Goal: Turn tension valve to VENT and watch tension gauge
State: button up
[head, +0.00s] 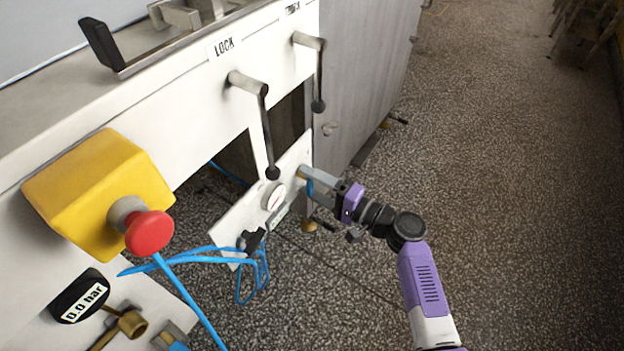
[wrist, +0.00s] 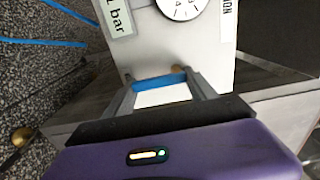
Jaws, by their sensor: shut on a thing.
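The tension gauge (head: 274,197) is a small round white dial on a white panel (head: 235,225) low on the machine. Its lower part also shows at the top of the wrist view (wrist: 183,6); the reading is too small to tell. My gripper (head: 309,180) is at the panel's right side, beside the gauge. In the wrist view my gripper (wrist: 162,84) is shut on a blue lever (wrist: 160,82), which I take to be the tension valve's handle. A brass-coloured part (wrist: 179,70) shows just behind it. I cannot read which position the valve is in.
Two crank levers with black knobs hang above, one by a LOCK label (head: 224,46). A yellow box with a red button (head: 150,232) stands at left. Blue hoses (head: 190,262) run below it. A display (head: 82,303) reads 0.0 bar.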

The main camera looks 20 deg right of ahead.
jog(key=shift+f, duration=0.1)
dwell(0.3)
jog(key=o, duration=1.4)
jog(key=shift+c, duration=0.2)
jog(key=p+v, duration=0.1)
jog(key=v, duration=0.6)
jog(key=shift+s+d+p, duration=0.2)
jog(key=shift+s+p, duration=0.1)
jog(key=shift+s, duration=0.05)
